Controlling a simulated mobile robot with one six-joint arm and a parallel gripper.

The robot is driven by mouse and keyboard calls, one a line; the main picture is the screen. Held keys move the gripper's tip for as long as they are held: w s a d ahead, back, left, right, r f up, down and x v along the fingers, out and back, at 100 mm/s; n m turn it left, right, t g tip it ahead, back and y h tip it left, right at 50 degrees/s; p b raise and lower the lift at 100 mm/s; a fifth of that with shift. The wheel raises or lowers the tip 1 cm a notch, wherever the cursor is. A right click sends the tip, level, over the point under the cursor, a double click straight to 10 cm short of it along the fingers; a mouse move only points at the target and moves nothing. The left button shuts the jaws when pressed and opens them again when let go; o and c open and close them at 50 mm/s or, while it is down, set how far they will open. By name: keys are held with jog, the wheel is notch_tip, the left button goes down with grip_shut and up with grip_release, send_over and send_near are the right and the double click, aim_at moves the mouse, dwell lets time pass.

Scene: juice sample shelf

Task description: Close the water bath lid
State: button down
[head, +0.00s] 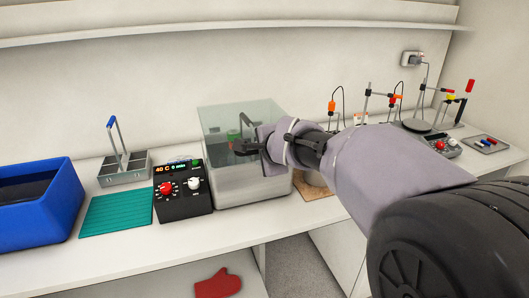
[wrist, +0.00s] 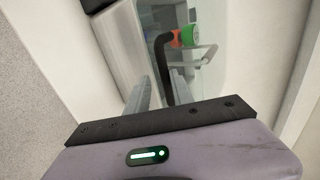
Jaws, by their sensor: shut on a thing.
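The water bath (head: 240,190) is a pale box at the middle of the bench. Its clear lid (head: 225,115) shows above the box as a see-through, greenish panel; its exact angle is hard to tell. My gripper (head: 243,146) reaches in from the right, at the front of the clear part, and is shut on what appears to be the lid's dark handle. In the wrist view, a dark bar (wrist: 164,65) shows by the fingers (wrist: 160,92). The fingers partly hide the contact.
The control box (head: 181,191) with a lit display and knobs stands left of the bath. Further left are a teal mat (head: 116,214), a grey rack (head: 124,170) and a blue tub (head: 40,215). Stands with clamps (head: 365,103) fill the bench's right. A shelf runs above.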

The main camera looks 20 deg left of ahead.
jog(key=shift+s+d+f, duration=0.15)
jog(key=shift+s+f, duration=0.05)
jog(key=shift+f, duration=0.9)
jog(key=c, duration=1.5)
grip_release()
jog(key=shift+o, duration=0.2)
jog(key=shift+w+f, duration=0.1)
jog(key=shift+w, duration=0.05)
jog(key=r+p+v, duration=0.1)
jog(key=p+v, duration=0.3)
jog(key=v, duration=1.3)
jog(key=shift+p, duration=0.35)
jog(key=shift+r, duration=0.1)
